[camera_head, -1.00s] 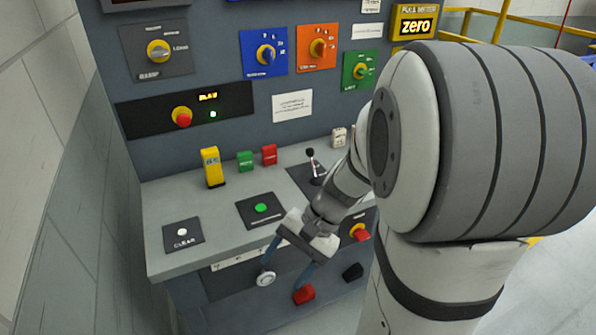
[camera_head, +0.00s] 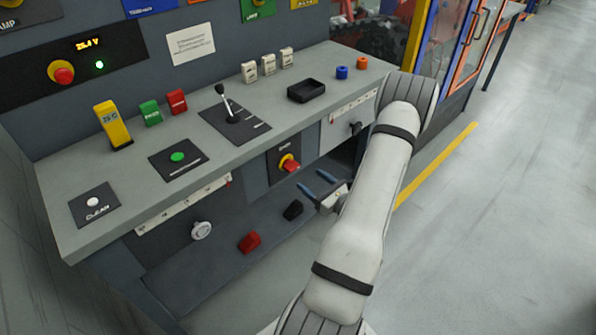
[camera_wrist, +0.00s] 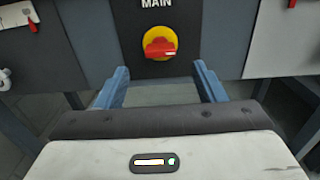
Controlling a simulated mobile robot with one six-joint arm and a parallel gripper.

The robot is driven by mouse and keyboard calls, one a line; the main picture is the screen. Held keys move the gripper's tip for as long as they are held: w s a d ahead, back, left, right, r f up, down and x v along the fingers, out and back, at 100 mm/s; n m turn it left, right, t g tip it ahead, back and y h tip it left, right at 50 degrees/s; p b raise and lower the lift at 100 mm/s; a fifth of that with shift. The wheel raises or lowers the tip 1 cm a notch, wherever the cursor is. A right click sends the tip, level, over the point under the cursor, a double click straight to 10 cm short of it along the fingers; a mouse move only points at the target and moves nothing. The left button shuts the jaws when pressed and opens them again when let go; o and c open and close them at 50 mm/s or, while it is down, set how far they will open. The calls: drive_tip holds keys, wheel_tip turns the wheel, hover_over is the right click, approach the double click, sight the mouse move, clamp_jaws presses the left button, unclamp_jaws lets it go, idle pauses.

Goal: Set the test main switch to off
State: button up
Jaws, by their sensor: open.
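The main switch is a red rotary handle on a yellow round plate (camera_wrist: 160,43), set in a dark panel under the word MAIN in the wrist view. In the head view the main switch (camera_head: 289,163) sits on the console front below the bench top. Its red handle lies roughly sideways in the wrist view. My gripper (camera_wrist: 160,82) is open and empty, with its two blue fingers on either side of and below the switch, apart from it. In the head view my gripper (camera_head: 317,182) is just right of and below the switch.
A red block (camera_head: 249,242) and a black block (camera_head: 293,210) are on the lower ledge near a white round knob (camera_head: 202,230). A joystick (camera_head: 228,106) and black tray (camera_head: 305,91) are on the bench top. Open floor (camera_head: 480,220) lies to the right.

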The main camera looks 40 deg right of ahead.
sight(295, 169)
drive_tip(key=w, duration=0.7)
drive_tip(key=shift+w+a, duration=0.25)
drive_tip(key=shift+w, duration=0.05)
drive_tip(key=shift+c, duration=0.4)
